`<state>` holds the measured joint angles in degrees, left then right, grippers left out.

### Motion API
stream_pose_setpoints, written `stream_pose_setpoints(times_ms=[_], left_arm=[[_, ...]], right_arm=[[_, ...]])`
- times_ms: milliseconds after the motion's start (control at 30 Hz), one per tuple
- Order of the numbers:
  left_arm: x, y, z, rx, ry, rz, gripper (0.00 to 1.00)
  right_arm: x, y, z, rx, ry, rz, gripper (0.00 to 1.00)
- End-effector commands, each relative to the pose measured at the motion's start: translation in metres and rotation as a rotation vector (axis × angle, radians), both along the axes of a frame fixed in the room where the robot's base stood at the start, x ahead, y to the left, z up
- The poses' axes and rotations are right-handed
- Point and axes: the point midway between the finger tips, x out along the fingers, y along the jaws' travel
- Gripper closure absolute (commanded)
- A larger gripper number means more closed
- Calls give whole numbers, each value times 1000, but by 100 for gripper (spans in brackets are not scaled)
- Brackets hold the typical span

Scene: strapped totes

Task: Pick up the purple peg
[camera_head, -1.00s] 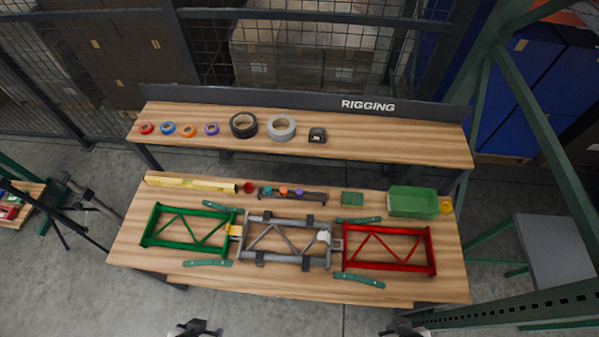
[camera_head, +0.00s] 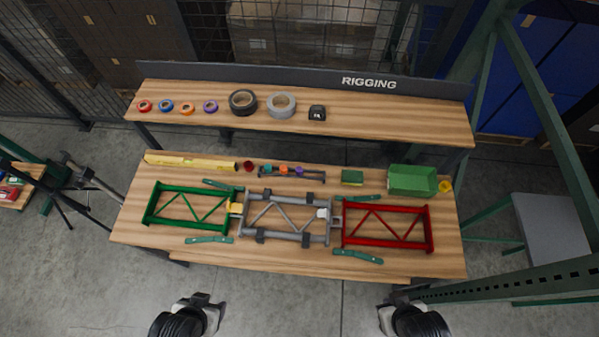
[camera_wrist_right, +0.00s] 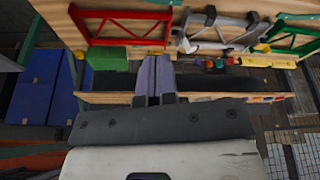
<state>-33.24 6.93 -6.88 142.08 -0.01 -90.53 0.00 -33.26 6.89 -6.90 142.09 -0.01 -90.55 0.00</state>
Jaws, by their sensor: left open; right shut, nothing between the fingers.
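The small purple peg (camera_head: 299,170) stands at the right end of a dark rack (camera_head: 290,178) on the front bench, beside an orange peg (camera_head: 283,169) and a teal peg (camera_head: 267,168). My left gripper (camera_head: 219,304) is open and empty in front of the bench's near edge. My right gripper (camera_head: 384,308) is also in front of that edge, well away from the peg. In the right wrist view its fingers (camera_wrist_right: 155,72) are shut with nothing between them.
Green (camera_head: 190,208), grey (camera_head: 285,220) and red (camera_head: 386,228) frames lie between the grippers and the rack. Tape rolls (camera_head: 243,101) stand on the rear shelf.

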Motion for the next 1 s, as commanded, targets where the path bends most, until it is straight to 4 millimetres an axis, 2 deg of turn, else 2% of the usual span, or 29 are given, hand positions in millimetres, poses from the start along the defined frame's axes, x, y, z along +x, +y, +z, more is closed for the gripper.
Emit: stream_pose_setpoints(times_ms=[233, 900, 1000], left_arm=[[0, 2, 0, 7, 0, -4, 40], [0, -2, 0, -8, -1, 6, 40], [0, -2, 0, -8, -1, 6, 40]], right_arm=[[0, 0, 0, 0, 0, 0, 98], [0, 0, 0, 0, 0, 0, 35], [0, 0, 0, 0, 0, 0, 35]])
